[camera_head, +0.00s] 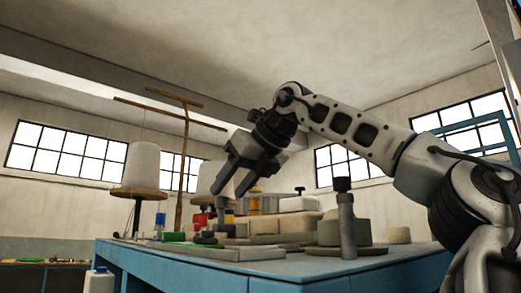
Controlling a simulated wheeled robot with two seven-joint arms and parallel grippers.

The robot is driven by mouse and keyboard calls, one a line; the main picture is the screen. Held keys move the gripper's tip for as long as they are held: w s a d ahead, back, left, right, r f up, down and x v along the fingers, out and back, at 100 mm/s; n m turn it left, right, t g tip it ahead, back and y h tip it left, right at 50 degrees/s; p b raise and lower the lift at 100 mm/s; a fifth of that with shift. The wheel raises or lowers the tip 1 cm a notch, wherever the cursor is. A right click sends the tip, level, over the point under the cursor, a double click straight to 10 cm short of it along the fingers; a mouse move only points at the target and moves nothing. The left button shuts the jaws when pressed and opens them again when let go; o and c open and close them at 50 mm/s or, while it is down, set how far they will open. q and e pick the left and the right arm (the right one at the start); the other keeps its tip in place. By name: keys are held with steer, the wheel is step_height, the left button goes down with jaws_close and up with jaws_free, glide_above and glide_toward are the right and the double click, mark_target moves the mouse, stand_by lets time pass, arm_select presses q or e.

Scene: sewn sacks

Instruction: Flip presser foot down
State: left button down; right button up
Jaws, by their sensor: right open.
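My right gripper (232,190) reaches in from the right and points down and left over the blue work table (300,268). Its two fingers are apart with nothing seen between them. Below the fingertips are small dark round parts (208,238) next to a low pale block-like machine body (285,225). I cannot tell which part is the presser foot; it is too small or hidden here. A grey post with a black knob (347,225) stands upright at the front of the table. My left gripper is not in view.
A large white thread cone (141,166) stands at the left, with another partly behind my gripper. A brown thread stand (180,170) rises behind. Red, blue and yellow small items crowd the table behind the gripper. A shelf (40,263) is at the far left.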

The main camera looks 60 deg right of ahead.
steer(key=p+v, duration=0.1)
steer(key=v, duration=1)
steer(key=shift+p, duration=0.35)
steer(key=shift+s, duration=0.1)
